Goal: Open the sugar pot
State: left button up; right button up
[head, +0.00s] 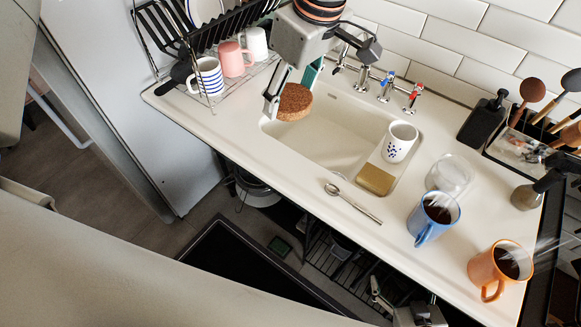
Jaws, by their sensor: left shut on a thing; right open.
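My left gripper (290,84) is above the left end of the sink, shut on a round brown cork lid (295,103). The lid is held clear of the counter; part of its upper edge is hidden by the gripper. A clear round glass pot (451,175), which looks like the sugar pot, stands on the counter right of the sink. No lid shows on it, and its contents are hard to make out. My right gripper (392,301) is open at the bottom edge, below the counter's front edge, partly cut off by the picture.
A blue mug (434,217) and an orange mug (500,266) of dark drink steam near the pot. A white speckled cup (399,142), a sponge (375,179) and a spoon (352,203) are by the sink (325,130). A dish rack (235,86) stands left.

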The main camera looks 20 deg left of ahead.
pick_arm(q)
jog(key=shift+s+d+f, duration=0.1)
jog(key=shift+d, duration=0.1)
notch_tip(320, 180, down, 20)
jog(key=shift+r+b, duration=0.2)
jog(key=shift+b, duration=0.6)
jog(key=shift+r, duration=0.1)
jog(key=shift+f, duration=0.2)
jog(key=o, duration=1.2)
